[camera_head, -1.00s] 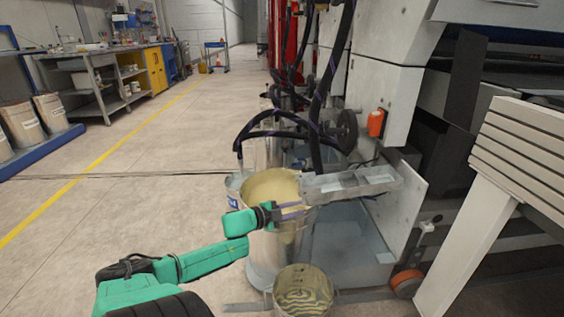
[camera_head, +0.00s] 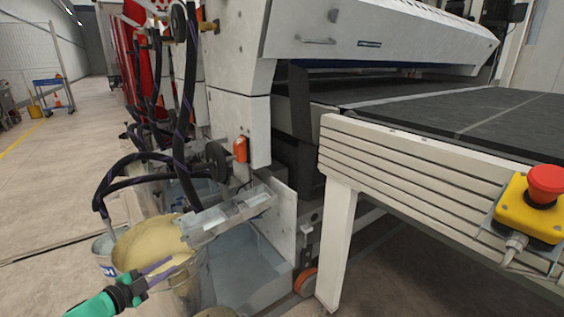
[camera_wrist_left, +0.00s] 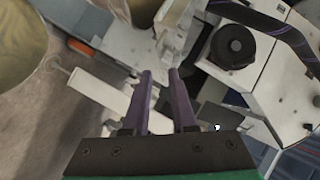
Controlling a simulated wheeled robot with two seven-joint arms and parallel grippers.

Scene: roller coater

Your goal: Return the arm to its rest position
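My left gripper (camera_head: 162,267) comes in at the lower left of the head view, on a green arm with purple fingers. It overlaps the front of a bucket of tan liquid (camera_head: 150,240) in the picture; I cannot tell if they touch. In the left wrist view the two purple fingers (camera_wrist_left: 160,78) stand apart with nothing between them. My right arm and gripper are not in view.
The coater machine (camera_head: 240,125) with black hoses (camera_head: 187,100) stands behind the bucket. A clear tray (camera_head: 250,265) lies right of it. A white table frame (camera_head: 400,165) with a red stop button (camera_head: 546,180) fills the right. Open floor (camera_head: 50,190) lies left.

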